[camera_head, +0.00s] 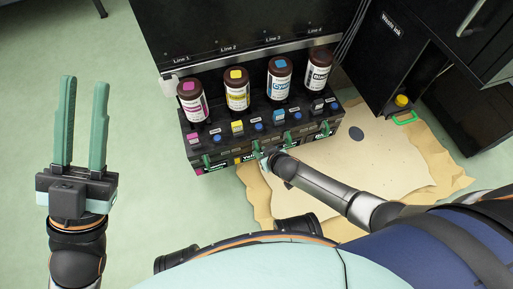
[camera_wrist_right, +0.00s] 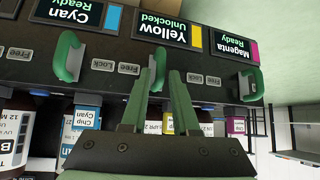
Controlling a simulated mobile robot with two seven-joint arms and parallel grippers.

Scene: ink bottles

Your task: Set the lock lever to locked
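The yellow line's lock lever is a green handle (camera_wrist_right: 158,66) below the yellow display (camera_wrist_right: 162,30), which reads "Yellow Unlocked", in the right wrist view. My right gripper (camera_wrist_right: 162,80) is open, with its two green fingertips on either side of this lever's lower part. Whether they touch it I cannot tell. The cyan lever (camera_wrist_right: 68,58) and magenta lever (camera_wrist_right: 248,84) stand to either side, under displays reading "Ready". In the head view my right gripper (camera_head: 271,155) is at the front of the bottle station, its fingers mostly hidden. My left gripper (camera_head: 82,125) is open and empty, away to the left.
Brown bottles with magenta (camera_head: 191,101), yellow (camera_head: 237,91), cyan (camera_head: 279,78) and black (camera_head: 319,70) labels stand on the station. A cardboard sheet (camera_head: 390,160) lies on the floor. A waste-ink cabinet (camera_head: 390,50) stands at right. The floor around my left gripper is clear.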

